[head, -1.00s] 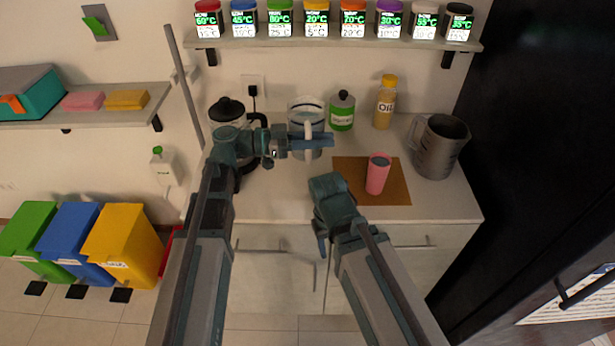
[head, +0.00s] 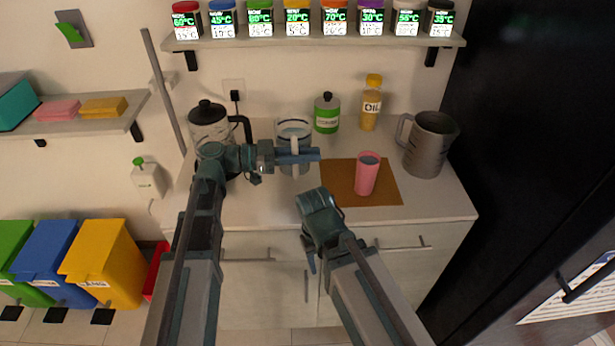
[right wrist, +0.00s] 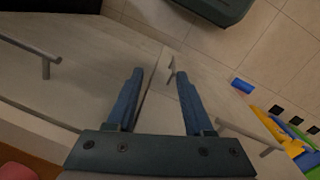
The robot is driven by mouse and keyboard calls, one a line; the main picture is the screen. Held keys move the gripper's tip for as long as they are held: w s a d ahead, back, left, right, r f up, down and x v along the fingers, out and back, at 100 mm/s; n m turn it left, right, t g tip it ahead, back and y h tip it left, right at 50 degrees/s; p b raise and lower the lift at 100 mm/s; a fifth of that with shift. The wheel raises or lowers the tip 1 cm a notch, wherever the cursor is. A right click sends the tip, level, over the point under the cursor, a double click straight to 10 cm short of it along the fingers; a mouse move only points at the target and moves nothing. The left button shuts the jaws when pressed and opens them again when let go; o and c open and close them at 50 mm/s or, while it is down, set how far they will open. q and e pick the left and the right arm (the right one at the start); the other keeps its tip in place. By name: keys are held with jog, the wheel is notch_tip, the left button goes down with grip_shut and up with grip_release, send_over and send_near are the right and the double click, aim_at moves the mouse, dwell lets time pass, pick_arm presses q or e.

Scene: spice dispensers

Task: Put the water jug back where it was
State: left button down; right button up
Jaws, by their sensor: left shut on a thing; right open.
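The water jug (head: 293,131), clear glass with a pale handle, is upright at the back of the counter in the head view. My left gripper (head: 308,155) is shut on its handle, with its fingers across the front. I cannot tell whether the jug's base touches the counter, as the gripper and arm partly hide it. My right gripper (right wrist: 160,75) is open and empty in the right wrist view, in front of the cabinet doors; its fingers are poorly seen in the head view.
A black-lidded kettle (head: 208,125) stands left of the jug, a green bottle (head: 327,115) and oil bottle (head: 371,105) right. A pink cup (head: 367,175) stands on a brown mat (head: 340,184). A grey pitcher (head: 430,145) is at the counter's right. A spice shelf (head: 320,42) hangs above.

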aim_at(306, 170)
pick_arm(q)
notch_tip(306, 170, down, 4)
jog(key=b, duration=0.4)
jog(key=shift+f, duration=0.25)
jog(key=c, duration=0.8)
grip_release()
jog(key=a, duration=0.7)
jog(key=shift+s+a+f+b, duration=0.15)
jog(key=shift+a+f+b, duration=0.15)
jog(key=shift+b, duration=0.1)
